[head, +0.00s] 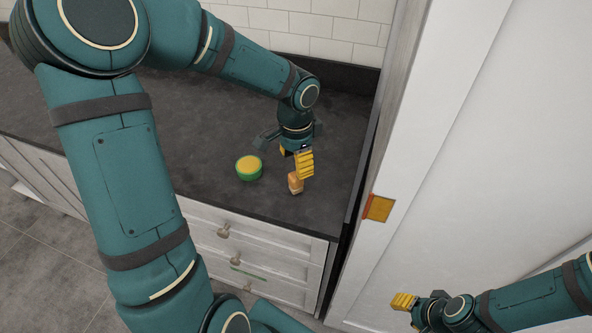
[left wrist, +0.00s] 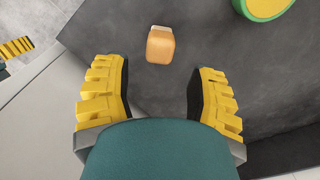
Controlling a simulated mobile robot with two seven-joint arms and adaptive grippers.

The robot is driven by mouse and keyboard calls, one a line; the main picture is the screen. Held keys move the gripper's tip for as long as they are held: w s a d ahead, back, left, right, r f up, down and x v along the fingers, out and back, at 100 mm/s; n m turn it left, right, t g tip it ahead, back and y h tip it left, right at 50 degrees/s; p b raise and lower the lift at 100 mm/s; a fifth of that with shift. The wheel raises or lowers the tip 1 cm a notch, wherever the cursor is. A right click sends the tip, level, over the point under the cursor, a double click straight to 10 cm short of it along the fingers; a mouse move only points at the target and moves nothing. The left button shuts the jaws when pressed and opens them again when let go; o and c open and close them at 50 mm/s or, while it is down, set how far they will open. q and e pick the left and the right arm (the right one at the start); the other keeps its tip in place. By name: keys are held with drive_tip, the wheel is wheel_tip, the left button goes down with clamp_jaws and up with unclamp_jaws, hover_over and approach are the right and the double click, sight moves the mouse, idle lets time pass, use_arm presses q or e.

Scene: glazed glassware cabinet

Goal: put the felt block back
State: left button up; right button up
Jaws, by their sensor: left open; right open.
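A small orange block with a paler end, which looks like the felt block (head: 296,183), stands on the dark counter near its front edge. It also shows in the left wrist view (left wrist: 160,48), ahead of the fingers and roughly midway between them. My left gripper (head: 296,159) is open, with yellow ribbed fingers, just above and behind the block, apart from it. In the left wrist view the space between the fingertips (left wrist: 158,72) is empty. My right gripper (head: 404,302) is open and empty at the lower right, in front of the white panel.
A round green tub with a yellow top (head: 249,168) stands on the counter (head: 215,135) left of the block. An orange square (head: 378,207) sits on the edge of the white upright panel (head: 470,130) at right. White drawers (head: 262,247) are below; bare counter lies to the left.

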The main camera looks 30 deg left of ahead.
use_arm(q)
wheel_tip(320, 180, up, 5)
drive_tip(key=shift+r+p, duration=0.1)
drive_tip(key=shift+p, duration=0.3)
idle(0.4)
